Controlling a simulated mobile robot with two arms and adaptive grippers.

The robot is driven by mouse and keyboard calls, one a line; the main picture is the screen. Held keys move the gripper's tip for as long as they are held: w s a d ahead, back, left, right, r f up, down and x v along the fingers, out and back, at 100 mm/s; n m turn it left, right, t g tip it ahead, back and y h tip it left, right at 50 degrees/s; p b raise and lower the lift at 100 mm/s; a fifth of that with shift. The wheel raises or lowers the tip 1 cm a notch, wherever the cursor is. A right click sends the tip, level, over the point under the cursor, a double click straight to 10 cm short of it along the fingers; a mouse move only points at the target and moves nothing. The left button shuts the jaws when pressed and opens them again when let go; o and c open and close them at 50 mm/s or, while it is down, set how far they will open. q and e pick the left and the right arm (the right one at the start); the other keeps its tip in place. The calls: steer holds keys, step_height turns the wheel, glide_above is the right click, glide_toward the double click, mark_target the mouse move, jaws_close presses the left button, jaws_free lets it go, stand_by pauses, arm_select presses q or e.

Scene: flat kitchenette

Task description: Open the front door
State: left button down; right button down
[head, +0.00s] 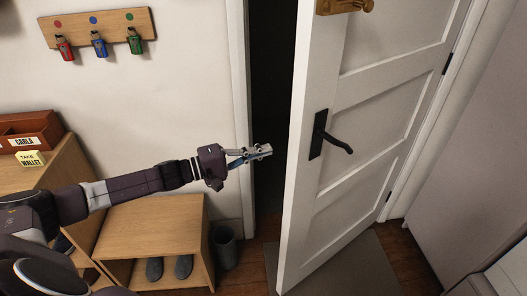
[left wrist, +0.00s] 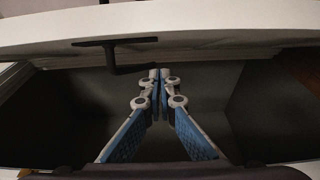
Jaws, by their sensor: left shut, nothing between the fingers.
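The white front door (head: 375,110) stands ajar in the head view, swung inward with a dark gap between its free edge and the frame on the left. Its black lever handle (head: 333,143) sits on a black plate near the free edge. My left gripper (head: 266,151) is shut and empty, held in front of the dark gap, left of the door's edge. In the left wrist view its closed fingertips (left wrist: 160,76) point into the gap, and the white door edge (left wrist: 200,22) runs across the top with a black handle (left wrist: 118,50). My right gripper is not in view.
A wooden shoe bench (head: 150,222) with shoes and a dark bin (head: 224,247) stand left of the doorway. A key rack (head: 98,35) hangs on the wall. A grey mat (head: 345,272) lies on the floor by the door. A cabinet (head: 35,185) stands at far left.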

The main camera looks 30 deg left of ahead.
mark_target(295, 153)
arm_select(q)
steer(key=w+d, duration=0.1)
steer(key=d, duration=0.1)
steer(key=w+d+p, duration=0.1)
steer(key=d, duration=0.2)
steer(key=w+d, duration=0.1)
steer(key=d, duration=0.2)
steer(key=shift+w+f+p, duration=0.1)
steer(key=shift+w+p, duration=0.25)
steer(key=shift+p, duration=0.05)
steer(key=shift+d, duration=0.2)
